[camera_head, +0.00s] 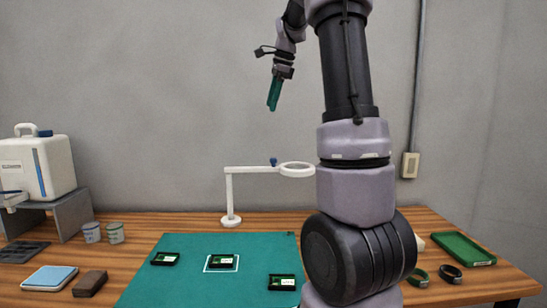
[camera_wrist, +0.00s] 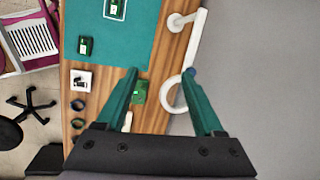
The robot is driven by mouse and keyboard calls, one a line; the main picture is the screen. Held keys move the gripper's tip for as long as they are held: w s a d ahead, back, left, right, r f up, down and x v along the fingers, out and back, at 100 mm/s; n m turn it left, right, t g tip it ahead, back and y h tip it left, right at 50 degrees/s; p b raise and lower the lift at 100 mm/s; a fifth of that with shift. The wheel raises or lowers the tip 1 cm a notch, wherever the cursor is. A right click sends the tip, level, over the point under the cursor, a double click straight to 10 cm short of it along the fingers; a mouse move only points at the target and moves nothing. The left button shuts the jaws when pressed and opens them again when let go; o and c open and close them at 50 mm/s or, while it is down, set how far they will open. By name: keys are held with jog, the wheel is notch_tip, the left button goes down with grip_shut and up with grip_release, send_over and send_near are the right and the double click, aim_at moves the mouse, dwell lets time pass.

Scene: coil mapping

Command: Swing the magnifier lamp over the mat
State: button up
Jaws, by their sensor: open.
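The white magnifier lamp (camera_head: 229,190) stands on a round base at the back of the table. Its arm rises and then runs right to a ring-shaped head (camera_head: 297,169), with a blue knob on the arm near the ring. In the wrist view the ring (camera_wrist: 164,94) lies over the table's back edge, off the mat. The green mat (camera_head: 180,290) holds several small dark boards; one board (camera_head: 222,262) sits in a white outline. My gripper (camera_head: 272,107) is open and empty, high above the lamp and pointing down. In the wrist view the blue knob shows close to one green fingertip.
A white machine (camera_head: 38,165) on a grey stand is at the left, with two cups (camera_head: 103,233) beside it. A blue-topped pad (camera_head: 50,278) and brown block (camera_head: 90,283) lie left of the mat. A green tray (camera_head: 462,249) and dark rings (camera_head: 450,273) are right.

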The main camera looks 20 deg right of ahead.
jog(key=w+d+f+m+g+h, duration=0.1)
jog(key=w+d+f+m+g, duration=0.1)
jog(key=w+d+f+m, duration=0.35)
jog(key=w+d+f+m+g+h, duration=0.1)
jog(key=w+d+f+m, duration=0.2)
jog(key=w+f+m, duration=0.6)
jog(key=f+n, duration=0.1)
jog(key=f, duration=0.2)
jog(key=w+f+n, duration=0.1)
jog(key=f, duration=0.1)
jog(key=f+n, duration=0.1)
jog(key=f, duration=0.2)
jog(key=shift+w+a+f+n, duration=0.2)
jog(key=shift+w+f+n, duration=0.1)
jog(key=shift+w, duration=0.1)
grip_shut()
jog(key=shift+r, duration=0.1)
dwell(0.4)
